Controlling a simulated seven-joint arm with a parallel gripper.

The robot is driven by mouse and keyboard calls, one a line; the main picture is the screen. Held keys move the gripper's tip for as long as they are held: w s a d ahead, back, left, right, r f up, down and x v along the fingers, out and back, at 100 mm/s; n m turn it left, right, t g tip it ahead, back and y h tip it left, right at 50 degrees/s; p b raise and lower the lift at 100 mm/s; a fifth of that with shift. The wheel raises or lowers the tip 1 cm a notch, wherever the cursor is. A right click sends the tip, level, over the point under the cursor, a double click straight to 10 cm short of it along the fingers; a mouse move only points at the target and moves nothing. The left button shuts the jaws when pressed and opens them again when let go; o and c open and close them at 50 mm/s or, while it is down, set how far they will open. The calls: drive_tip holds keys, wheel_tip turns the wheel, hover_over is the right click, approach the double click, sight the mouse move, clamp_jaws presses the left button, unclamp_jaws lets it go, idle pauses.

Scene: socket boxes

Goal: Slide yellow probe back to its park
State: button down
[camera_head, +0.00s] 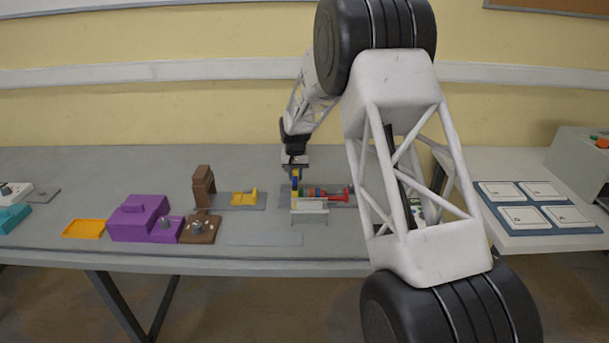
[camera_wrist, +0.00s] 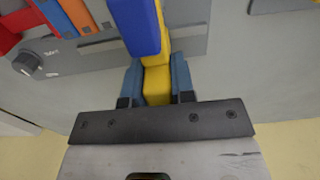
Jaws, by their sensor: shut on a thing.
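The yellow probe (camera_wrist: 156,84) is in the wrist view, with a blue block (camera_wrist: 135,25) on its upper part. In the head view the yellow probe (camera_head: 295,187) stands at the left end of a row of coloured pieces. My gripper (camera_wrist: 158,86) is shut on the yellow probe, with a blue-grey finger on each side of it. In the head view my gripper (camera_head: 295,168) comes down on the probe from above. The fingertips are too small to make out there. I cannot tell which spot is the probe's park.
Coloured pieces (camera_head: 318,192) and a red part (camera_head: 338,194) lie just right of the probe. A round knob (camera_wrist: 25,63) shows in the wrist view. A brown post (camera_head: 203,186), yellow piece (camera_head: 244,198) and purple box (camera_head: 138,219) stand to the left. Bare table lies in front.

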drive_tip(key=shift+a, duration=2)
drive_tip(key=c, duration=1)
unclamp_jaws()
drive_tip(key=shift+a, duration=0.15)
drive_tip(key=shift+o, duration=0.2)
wheel_tip(320, 180, up, 8)
